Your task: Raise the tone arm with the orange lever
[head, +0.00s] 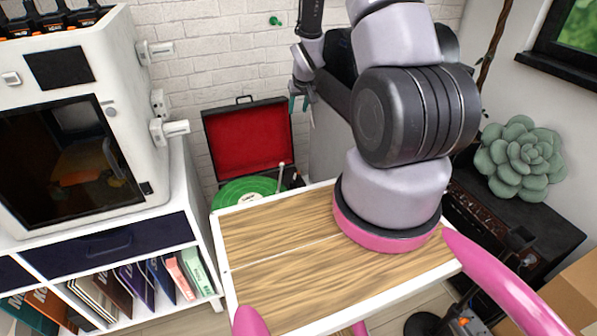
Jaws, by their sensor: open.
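A record player with a raised lid, red inside (247,141), stands against the brick wall, left of my arm. A green record (249,191) lies on it. A thin pale upright stick (281,176) shows at the record's right side; I cannot tell whether it is the lever or part of the tone arm. No orange lever can be made out, and the player's front is hidden by the wooden deck under my arm. My gripper (299,103), with teal fingertips, is open and empty, above and right of the record, apart from the player.
A white cabinet (207,262) with books and a white machine with a dark window (66,162) stand at left. A large succulent (519,157) sits on a dark unit at right. A cardboard box (577,295) is at lower right.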

